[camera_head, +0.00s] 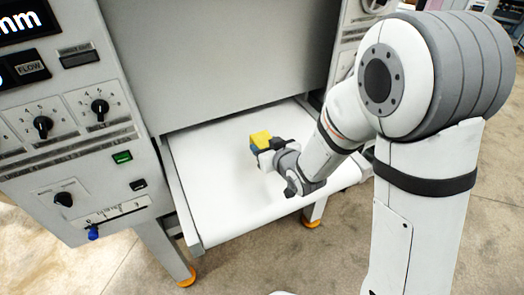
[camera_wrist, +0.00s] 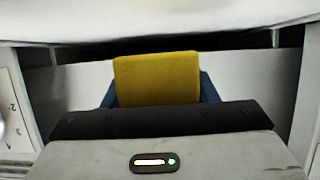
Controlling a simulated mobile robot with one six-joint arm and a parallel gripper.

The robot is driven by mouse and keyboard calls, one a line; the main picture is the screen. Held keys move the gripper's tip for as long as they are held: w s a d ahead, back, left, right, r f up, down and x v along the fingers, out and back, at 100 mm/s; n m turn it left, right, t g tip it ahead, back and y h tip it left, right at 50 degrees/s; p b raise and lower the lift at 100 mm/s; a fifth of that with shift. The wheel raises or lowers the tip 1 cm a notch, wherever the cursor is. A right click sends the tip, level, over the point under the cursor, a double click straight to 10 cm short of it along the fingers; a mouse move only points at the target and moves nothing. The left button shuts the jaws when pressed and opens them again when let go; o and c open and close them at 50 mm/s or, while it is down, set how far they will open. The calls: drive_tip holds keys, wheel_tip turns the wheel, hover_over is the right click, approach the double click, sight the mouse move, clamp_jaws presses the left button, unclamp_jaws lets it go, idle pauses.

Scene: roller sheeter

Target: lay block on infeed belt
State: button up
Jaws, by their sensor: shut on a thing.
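A yellow block (camera_head: 260,140) is held in my gripper (camera_head: 264,147) over the white infeed belt (camera_head: 215,190). My gripper is shut on the block. In the wrist view the yellow block (camera_wrist: 157,79) stands between blue-grey fingers (camera_wrist: 157,92), partly hidden behind the dark edge of the gripper body. The belt lies below and around the gripper. I cannot tell whether the block touches the belt or is a little above it.
The machine's grey panel (camera_head: 220,60) rises behind the belt. A control panel (camera_head: 70,110) with knobs and a green button (camera_head: 122,157) stands on the left. The belt's left and front parts are clear.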

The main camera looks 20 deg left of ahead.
wheel_tip(320, 180, down, 4)
drive_tip(key=shift+r, duration=0.25)
drive_tip(key=shift+d+f, duration=0.1)
drive_tip(key=shift+f, duration=0.2)
drive_tip(key=shift+s+b, duration=0.1)
drive_tip(key=shift+b, duration=0.25)
